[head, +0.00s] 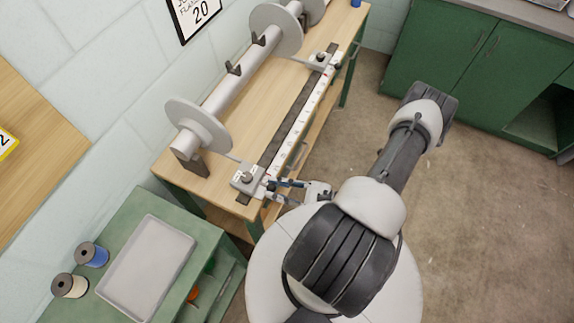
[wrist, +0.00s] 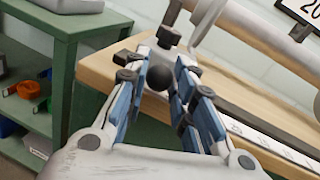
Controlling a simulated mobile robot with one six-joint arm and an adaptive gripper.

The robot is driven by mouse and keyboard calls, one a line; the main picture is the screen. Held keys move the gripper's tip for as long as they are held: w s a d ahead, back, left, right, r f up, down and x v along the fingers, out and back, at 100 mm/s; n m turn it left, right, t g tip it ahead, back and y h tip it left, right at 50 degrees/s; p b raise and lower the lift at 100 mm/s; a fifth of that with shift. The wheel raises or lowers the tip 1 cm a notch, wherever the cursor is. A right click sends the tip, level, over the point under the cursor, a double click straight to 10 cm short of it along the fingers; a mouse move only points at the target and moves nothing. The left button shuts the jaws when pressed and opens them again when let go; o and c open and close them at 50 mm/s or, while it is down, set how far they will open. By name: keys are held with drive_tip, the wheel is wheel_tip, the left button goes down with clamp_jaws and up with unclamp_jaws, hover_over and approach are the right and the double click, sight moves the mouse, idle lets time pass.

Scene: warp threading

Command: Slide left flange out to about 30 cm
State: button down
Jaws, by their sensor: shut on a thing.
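The left flange (head: 198,125) is a pale disc on the near end of the long grey beam (head: 236,88). A thin arm links it to a pale slider block (head: 247,180) at the near end of the scale rail (head: 296,118). My gripper (head: 277,188) reaches that block from the right in the head view. In the wrist view, my gripper (wrist: 160,84) is shut on a black ball knob (wrist: 158,77) between its blue-grey fingers. The left flange (wrist: 207,16) shows partly at the top there.
The other flange (head: 277,28) and its slider (head: 324,62) are at the far end. A green cabinet with a grey tray (head: 148,268) and two spools stands at lower left. The rail between the sliders looks clear. Green cupboards (head: 470,60) stand far right.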

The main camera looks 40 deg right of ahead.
drive_tip(key=shift+s+a, duration=0.35)
drive_tip(key=shift+a, duration=0.45)
drive_tip(key=c, duration=1.3)
unclamp_jaws()
drive_tip(key=shift+c, duration=0.2)
wheel_tip(320, 180, up, 10)
